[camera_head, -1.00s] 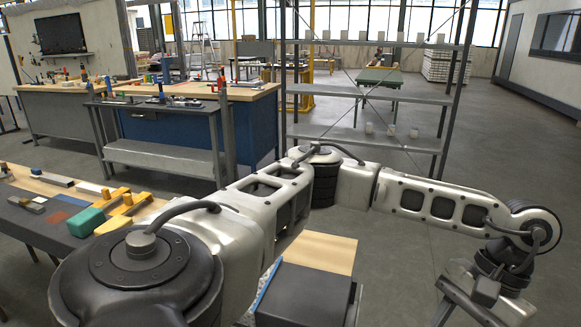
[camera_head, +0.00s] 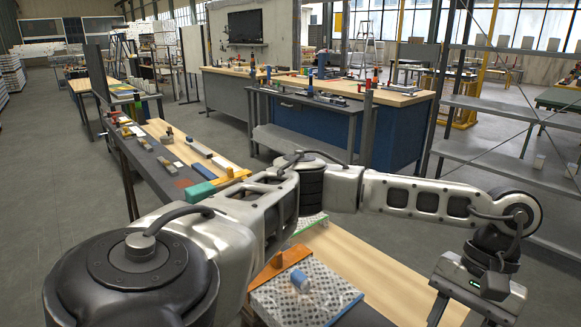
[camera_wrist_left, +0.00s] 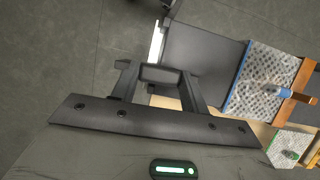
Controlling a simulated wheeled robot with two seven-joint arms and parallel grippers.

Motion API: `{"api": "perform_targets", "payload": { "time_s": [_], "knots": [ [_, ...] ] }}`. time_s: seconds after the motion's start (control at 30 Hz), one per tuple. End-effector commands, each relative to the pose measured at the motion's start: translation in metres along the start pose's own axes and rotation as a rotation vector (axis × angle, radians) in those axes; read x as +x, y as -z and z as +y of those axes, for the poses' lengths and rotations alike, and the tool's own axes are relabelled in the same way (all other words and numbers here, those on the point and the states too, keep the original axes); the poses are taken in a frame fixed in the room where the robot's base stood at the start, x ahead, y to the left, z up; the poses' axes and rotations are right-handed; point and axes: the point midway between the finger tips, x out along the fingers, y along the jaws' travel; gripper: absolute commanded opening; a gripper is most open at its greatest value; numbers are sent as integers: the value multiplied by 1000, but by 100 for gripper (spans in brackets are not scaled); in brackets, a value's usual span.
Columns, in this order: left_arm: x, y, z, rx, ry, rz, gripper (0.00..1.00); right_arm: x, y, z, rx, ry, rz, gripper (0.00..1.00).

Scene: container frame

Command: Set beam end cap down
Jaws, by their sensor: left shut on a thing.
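My left arm reaches across the head view from the left, and its gripper (camera_head: 437,308) hangs at the lower right, partly cut off by the frame. In the left wrist view the two dark fingers (camera_wrist_left: 160,80) are shut on a small dark piece (camera_wrist_left: 160,73). It seems to be the beam end cap, but dark on dark its outline is hard to tell. It is held above the floor and bench edge, apart from the patterned pads. My right gripper is not in view.
A long table (camera_head: 150,160) with several parts stands left. Floor between is clear.

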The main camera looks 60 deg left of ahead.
Motion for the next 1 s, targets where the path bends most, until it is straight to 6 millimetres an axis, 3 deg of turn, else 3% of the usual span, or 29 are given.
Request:
{"api": "perform_targets", "payload": {
  "time_s": [0.1,0.7,1.0],
  "knots": [
    [9,9,-5,-322,-139,-7,13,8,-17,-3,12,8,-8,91],
    [-14,41,-55,-2054,-874,2,13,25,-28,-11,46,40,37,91],
    [-29,47,-89,-2718,-1152,2,13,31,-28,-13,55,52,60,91]
  ]
}}
